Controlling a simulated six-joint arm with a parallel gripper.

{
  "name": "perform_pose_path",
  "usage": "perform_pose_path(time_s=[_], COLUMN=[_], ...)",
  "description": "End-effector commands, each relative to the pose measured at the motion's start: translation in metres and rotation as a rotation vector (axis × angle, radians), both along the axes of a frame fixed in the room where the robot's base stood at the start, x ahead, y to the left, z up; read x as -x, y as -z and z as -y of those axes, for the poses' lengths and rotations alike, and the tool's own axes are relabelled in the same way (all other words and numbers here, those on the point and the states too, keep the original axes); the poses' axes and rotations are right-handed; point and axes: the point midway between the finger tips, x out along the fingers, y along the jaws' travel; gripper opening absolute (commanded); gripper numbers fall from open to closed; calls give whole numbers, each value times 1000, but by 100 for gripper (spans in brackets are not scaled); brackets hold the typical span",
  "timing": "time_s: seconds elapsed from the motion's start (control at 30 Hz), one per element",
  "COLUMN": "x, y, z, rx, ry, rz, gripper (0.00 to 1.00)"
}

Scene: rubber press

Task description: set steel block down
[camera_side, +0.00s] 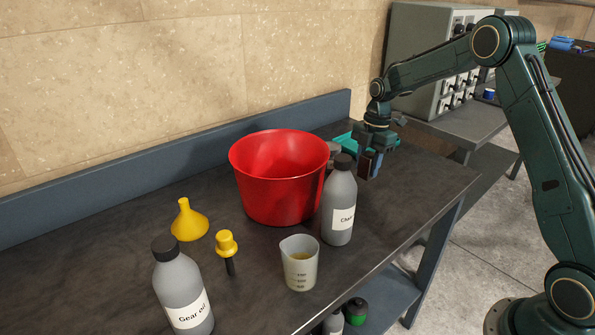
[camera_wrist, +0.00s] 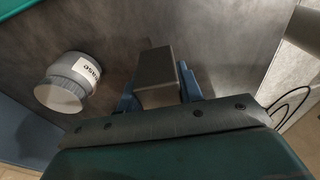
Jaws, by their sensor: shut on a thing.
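My gripper (camera_side: 370,163) is over the far right part of the dark bench, pointing down, behind and to the right of the grey bottle. In the wrist view its two blue fingers (camera_wrist: 160,92) are shut on the steel block (camera_wrist: 156,66), a plain grey box shape. In the side view the block is hard to tell apart from the fingers. I cannot tell whether its lower end touches the bench top.
A labelled grey jar (camera_wrist: 68,84) stands left of the block. A grey bottle (camera_side: 339,205) and red bucket (camera_side: 279,185) stand near my gripper. A teal tray (camera_side: 345,139) is behind. A beaker (camera_side: 299,264), yellow funnel (camera_side: 188,222) and Gear oil bottle (camera_side: 182,290) are nearer. The bench's right end is clear.

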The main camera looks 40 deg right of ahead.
Motion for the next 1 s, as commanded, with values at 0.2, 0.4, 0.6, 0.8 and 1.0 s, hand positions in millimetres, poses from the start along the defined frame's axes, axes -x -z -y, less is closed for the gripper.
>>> perform_pose_path(time_s=[0.2,0.4,0.6,0.8,1.0], x=[-1,-1,-1,-1,0], y=[22,34,34,36,38], z=[0,0,0,0,0], rx=[0,1,1,1,0], ry=[-1,-2,-1,-1,0], rz=[2,3,3,3,-1], gripper=[0,0,0,0,58])
